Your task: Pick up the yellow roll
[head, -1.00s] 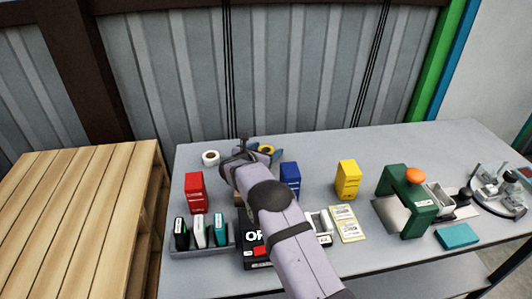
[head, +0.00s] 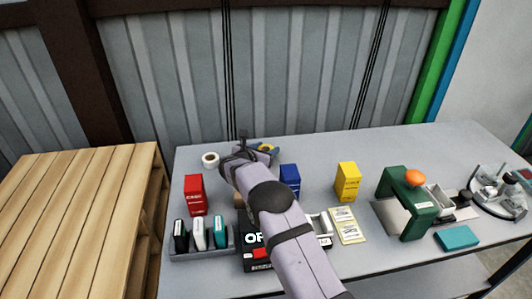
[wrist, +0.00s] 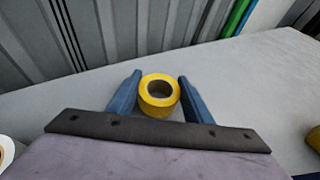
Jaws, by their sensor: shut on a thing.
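The yellow roll (wrist: 147,103) is a short ring with a pale inner core and an open hole. It sits between the two blue fingers of my gripper (wrist: 160,84), which is shut on it. In the head view the roll (head: 266,147) shows only in part at the back of the grey table, beyond my wrist, with the gripper (head: 263,149) largely hidden behind my arm. I cannot tell whether the roll touches the table or is just above it.
A white roll (head: 210,160) stands left of my gripper. Red (head: 195,195), blue (head: 290,180) and yellow (head: 347,182) cartons stand nearer the front. A green device (head: 408,200) is at right. A corrugated wall rises behind the table (head: 320,148).

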